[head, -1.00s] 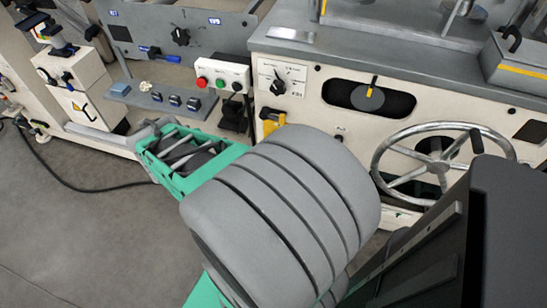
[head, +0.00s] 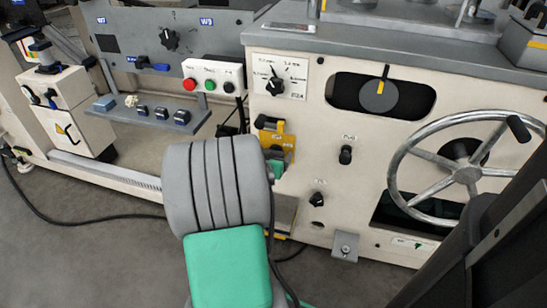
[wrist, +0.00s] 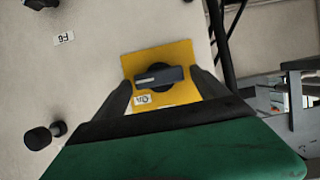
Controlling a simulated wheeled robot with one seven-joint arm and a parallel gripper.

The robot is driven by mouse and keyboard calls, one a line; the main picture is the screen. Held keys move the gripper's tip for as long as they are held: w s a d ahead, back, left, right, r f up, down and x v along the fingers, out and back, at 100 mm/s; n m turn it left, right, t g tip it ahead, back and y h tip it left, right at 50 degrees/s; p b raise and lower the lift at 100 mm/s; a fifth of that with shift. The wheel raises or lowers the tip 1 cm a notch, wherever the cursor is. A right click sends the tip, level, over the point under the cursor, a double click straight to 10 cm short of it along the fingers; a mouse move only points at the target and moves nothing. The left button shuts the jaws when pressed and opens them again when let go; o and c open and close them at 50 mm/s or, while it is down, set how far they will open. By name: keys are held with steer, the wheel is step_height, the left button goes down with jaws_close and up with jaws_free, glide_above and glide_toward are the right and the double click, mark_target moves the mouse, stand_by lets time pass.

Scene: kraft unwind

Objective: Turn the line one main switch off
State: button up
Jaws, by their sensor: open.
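A yellow plate with a dark rotary switch (wrist: 158,77) is on the cream machine front. Its bar handle lies nearly level in the wrist view. The yellow plate also shows in the head view (head: 268,124), with its lower part partly hidden by my gripper. A small white label on the plate is too small to read. My gripper (wrist: 160,82) is open, with one dark finger on each side of the switch handle. I cannot tell whether either finger touches it. In the head view, the green end of my gripper (head: 282,160) is right at the plate.
A box with red, green and black buttons (head: 213,77) is up left of the plate. A selector dial (head: 275,86) is just above it. Black knobs (head: 345,155) and a handwheel (head: 465,173) are to the right. A grey shelf (head: 160,115) juts out at left.

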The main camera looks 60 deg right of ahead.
steer(key=shift+c, duration=0.3)
steer(key=c, duration=1.3)
steer(key=n+g, duration=0.1)
steer(key=n+b, duration=0.1)
steer(key=shift+w+f+n+g+h, duration=0.15)
steer(key=shift+w+n+g+h, duration=0.15)
steer(key=shift+g, duration=0.1)
steer(key=n+g, duration=0.1)
steer(key=n, duration=0.2)
steer(key=shift+w+f+g+h+b, duration=0.1)
steer(key=shift+w+g+h+b, duration=0.05)
steer(key=shift+g+h+b, duration=0.25)
steer(key=n+g, duration=0.1)
steer(key=n, duration=0.1)
steer(key=n+h, duration=0.1)
steer(key=n, duration=0.1)
steer(key=shift+w+a+f+g, duration=0.1)
steer(key=shift+w+f+g, duration=0.1)
steer(key=shift+g, duration=0.2)
steer(key=shift+f+n+g+h, duration=0.1)
steer(key=shift+n+g+h, duration=0.25)
steer(key=shift+n, duration=0.6)
steer(key=shift+f+n+g+h, duration=0.15)
steer(key=shift+n+h, duration=0.4)
steer(key=shift+n, duration=0.4)
steer(key=shift+r, duration=0.1)
